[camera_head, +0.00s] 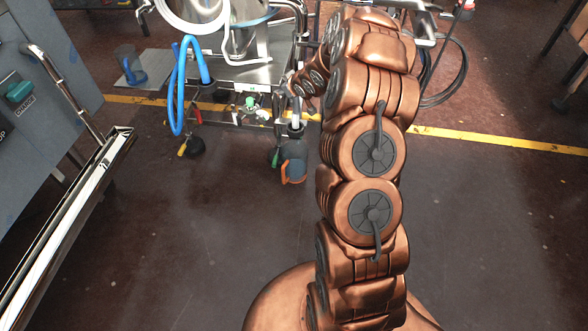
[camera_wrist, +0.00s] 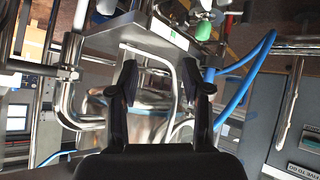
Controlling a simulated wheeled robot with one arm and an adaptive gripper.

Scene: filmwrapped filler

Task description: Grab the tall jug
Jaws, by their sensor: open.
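I cannot tell for sure which thing is the tall jug. A blue jug-like vessel (camera_head: 129,66) stands on a grey plate (camera_head: 153,66) at the upper left of the head view. A dark vessel with an orange part (camera_head: 293,163) is low by the foot of the steel cart. Neither shows clearly in the wrist view. My gripper (camera_wrist: 160,84) is open, with nothing held between its two black fingers. A bent steel tube (camera_wrist: 150,55) and shiny metal lie beyond the fingers. In the head view the gripper is largely hidden at the arm's end.
The steel cart (camera_head: 245,72) has a blue hose (camera_head: 177,95) hanging on its left side, also visible in the wrist view (camera_wrist: 250,62). Grey cabinets (camera_head: 40,75) and a metal rail (camera_head: 68,215) stand at left. The floor (camera_head: 190,240) in front is clear.

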